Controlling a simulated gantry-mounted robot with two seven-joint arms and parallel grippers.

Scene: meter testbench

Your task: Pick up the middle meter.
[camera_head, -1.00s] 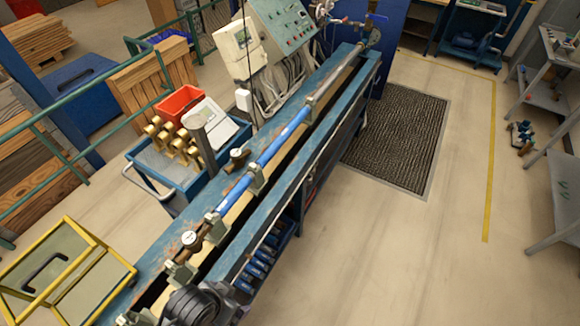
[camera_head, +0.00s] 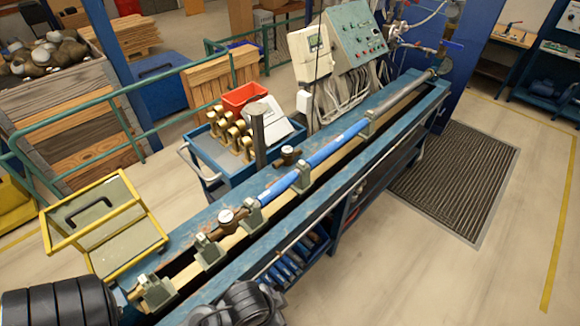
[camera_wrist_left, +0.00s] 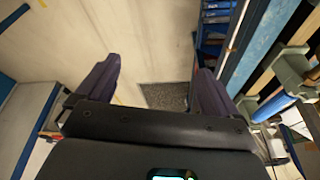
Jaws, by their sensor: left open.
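A brown meter with a round white dial (camera_head: 227,216) sits in line with the blue pipe (camera_head: 275,190) on the test bench. A small brass-brown meter (camera_head: 287,156) stands farther back on the bench's left ledge. I cannot tell which is the middle one. My left gripper (camera_wrist_left: 157,70) is open in the left wrist view, with two dark fingers spread and nothing between them. Floor, mat and the bench's front side show past it. In the head view, dark parts of my arms show at the bottom edge, with no clear fingertips. My right gripper is not seen.
The long blue bench (camera_head: 330,205) has several grey clamps (camera_head: 252,214) along its rail. A blue trolley (camera_head: 215,185) with brass fittings and a red bin (camera_head: 245,97) stands behind it. A yellow-framed case (camera_head: 130,250) is at left. The floor right of the bench is clear.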

